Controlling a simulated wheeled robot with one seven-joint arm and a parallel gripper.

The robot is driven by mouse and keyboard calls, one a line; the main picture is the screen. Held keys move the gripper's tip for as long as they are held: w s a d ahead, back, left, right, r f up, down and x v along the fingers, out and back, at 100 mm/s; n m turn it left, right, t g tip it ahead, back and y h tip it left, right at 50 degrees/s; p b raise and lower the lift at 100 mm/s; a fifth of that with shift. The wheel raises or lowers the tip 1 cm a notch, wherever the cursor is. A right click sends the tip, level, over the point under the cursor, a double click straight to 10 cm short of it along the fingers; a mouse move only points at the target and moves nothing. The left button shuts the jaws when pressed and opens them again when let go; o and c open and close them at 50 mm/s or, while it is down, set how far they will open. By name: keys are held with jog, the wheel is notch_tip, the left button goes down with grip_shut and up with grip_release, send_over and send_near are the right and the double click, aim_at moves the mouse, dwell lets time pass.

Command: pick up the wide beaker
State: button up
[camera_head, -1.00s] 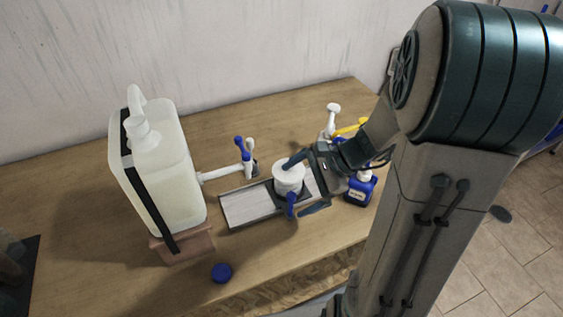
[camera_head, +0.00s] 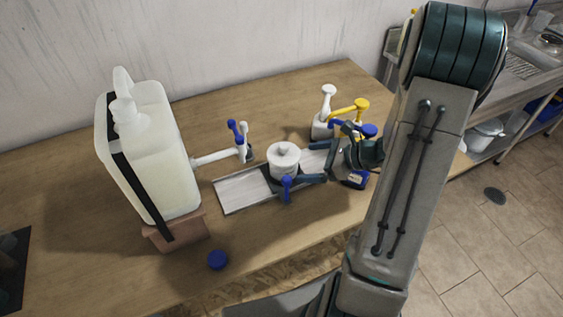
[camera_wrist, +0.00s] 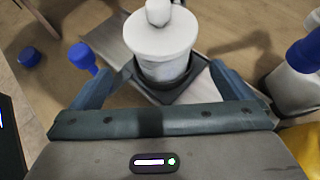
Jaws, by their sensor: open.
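A squat white cylinder with a knobbed lid, probably the wide beaker (camera_head: 284,160), stands upright in a dark square holder on a grey tray (camera_head: 240,190). It also shows at the top centre of the wrist view (camera_wrist: 162,40), where its knob is cut off by the edge. My gripper (camera_head: 325,155) is right of it in the head view, with its body low over the table. In the wrist view my gripper (camera_wrist: 172,72) is open and empty, one finger on each side of the cylinder's lower part. I cannot tell whether either finger touches it.
A blue-handled fitting (camera_head: 287,187) stands close in front of the cylinder. White, yellow and blue pump bottles (camera_head: 324,122) crowd behind and beside my gripper. A big white drum (camera_head: 160,150) stands left on a brown block; its tap (camera_head: 238,140) points right. A blue cap (camera_head: 217,260) lies in front.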

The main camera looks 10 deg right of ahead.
aim_at(289, 161)
jog(key=shift+d, duration=0.1)
jog(key=p+x, duration=0.1)
jog(key=x, duration=0.6)
jog(key=shift+w+a+p, duration=0.3)
jog(key=shift+w+p, duration=0.05)
jog(key=shift+p, duration=0.05)
jog(key=shift+r, duration=0.1)
jog(key=c, duration=1.2)
